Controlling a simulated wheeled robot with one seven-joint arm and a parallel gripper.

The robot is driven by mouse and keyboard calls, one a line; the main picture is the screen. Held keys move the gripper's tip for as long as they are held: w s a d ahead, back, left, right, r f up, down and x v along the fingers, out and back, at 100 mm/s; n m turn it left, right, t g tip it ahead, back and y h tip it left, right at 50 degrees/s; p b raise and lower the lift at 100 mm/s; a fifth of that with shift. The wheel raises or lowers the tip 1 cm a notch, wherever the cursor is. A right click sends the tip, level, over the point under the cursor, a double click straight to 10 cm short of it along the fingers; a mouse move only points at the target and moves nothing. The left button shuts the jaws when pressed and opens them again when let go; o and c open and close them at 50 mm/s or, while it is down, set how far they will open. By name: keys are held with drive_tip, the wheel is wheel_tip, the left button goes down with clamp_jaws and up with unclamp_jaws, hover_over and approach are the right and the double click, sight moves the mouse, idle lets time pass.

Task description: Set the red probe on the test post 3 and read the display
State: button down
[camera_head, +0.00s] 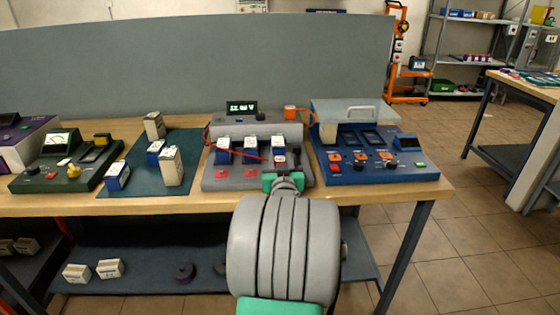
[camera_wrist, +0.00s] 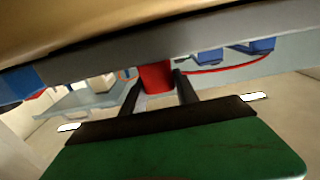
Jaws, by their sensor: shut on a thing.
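The grey tester (camera_head: 224,185) stands on the bench, with a lit green display (camera_head: 242,107) at its back; its digits are small and I cannot read them surely. Three blue-and-white blocks sit in a row on it: left (camera_head: 223,145), middle (camera_head: 250,145) and right (camera_head: 280,140). My gripper (camera_head: 283,175) is at the tester's front right, in front of the right block. In the wrist view, my gripper (camera_wrist: 158,84) is shut on the red probe (camera_wrist: 154,76). Its tip and the test post 3 contact are hidden, so I cannot tell whether they touch.
A red lead (camera_wrist: 222,69) runs beside the probe in the wrist view. A blue device (camera_head: 375,175) with a grey lid stands close on the right. A green mat (camera_head: 140,180) with several blocks lies to the left. A grey panel (camera_head: 180,65) closes the bench's back.

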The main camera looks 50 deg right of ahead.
drive_tip(key=shift+f, duration=0.2)
drive_tip(key=c, duration=1.2)
unclamp_jaws()
drive_tip(key=shift+s+a, duration=0.1)
drive_tip(key=b+v, duration=0.1)
drive_tip(key=v, duration=0.9)
drive_tip(key=shift+s+a+b, duration=0.25)
drive_tip(key=shift+a+b, duration=0.05)
drive_tip(key=shift+b, duration=0.1)
